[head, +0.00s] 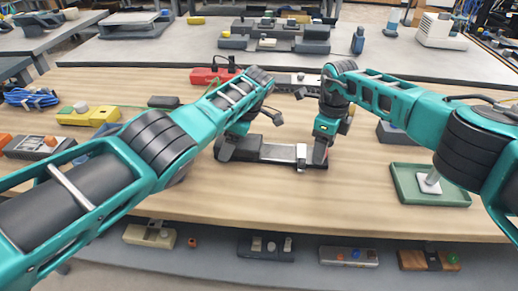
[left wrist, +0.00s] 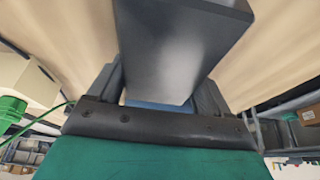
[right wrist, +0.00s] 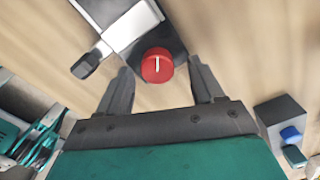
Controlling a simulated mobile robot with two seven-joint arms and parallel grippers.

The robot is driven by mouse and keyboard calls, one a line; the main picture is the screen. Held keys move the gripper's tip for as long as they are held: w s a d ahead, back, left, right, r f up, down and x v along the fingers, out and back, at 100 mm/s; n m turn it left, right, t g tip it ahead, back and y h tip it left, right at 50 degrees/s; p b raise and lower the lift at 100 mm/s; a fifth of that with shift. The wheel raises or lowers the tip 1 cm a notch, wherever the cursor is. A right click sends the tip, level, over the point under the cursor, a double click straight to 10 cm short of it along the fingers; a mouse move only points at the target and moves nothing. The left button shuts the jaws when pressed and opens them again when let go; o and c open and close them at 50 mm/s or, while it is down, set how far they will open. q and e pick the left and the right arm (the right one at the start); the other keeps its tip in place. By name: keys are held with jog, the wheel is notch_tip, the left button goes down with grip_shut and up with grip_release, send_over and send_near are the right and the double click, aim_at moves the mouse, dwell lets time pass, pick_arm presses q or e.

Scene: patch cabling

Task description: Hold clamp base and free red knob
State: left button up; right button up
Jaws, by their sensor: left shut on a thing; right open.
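The clamp base (head: 277,153) is a dark block with a light metal section on the wooden table, in the middle of the head view. My left gripper (head: 228,150) is shut on its left end. In the left wrist view the dark end of the clamp base (left wrist: 185,40) lies between the fingers. The red knob (right wrist: 157,65), with a white mark on top, sits at the right end of the clamp in the right wrist view. My right gripper (right wrist: 161,85) is open, its fingers on either side of the knob, with gaps showing. A black-tipped lever (right wrist: 88,62) sticks out beside it.
A green tray (head: 405,188) with a metal-stemmed piece stands at the right. A red box (head: 205,76) and a yellow block (head: 88,116) lie at the back and left. Several small devices line a lower shelf in front. Bare wood lies before the clamp.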

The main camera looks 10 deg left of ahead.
jog(key=m, duration=0.6)
jog(key=c, duration=0.9)
jog(key=n, duration=0.4)
jog(key=shift+w+d+n, duration=0.1)
jog(key=shift+d+n, duration=0.1)
jog(key=shift+n, duration=0.1)
jog(key=n, duration=0.5)
jog(key=o, duration=0.9)
jog(key=shift+a, duration=0.15)
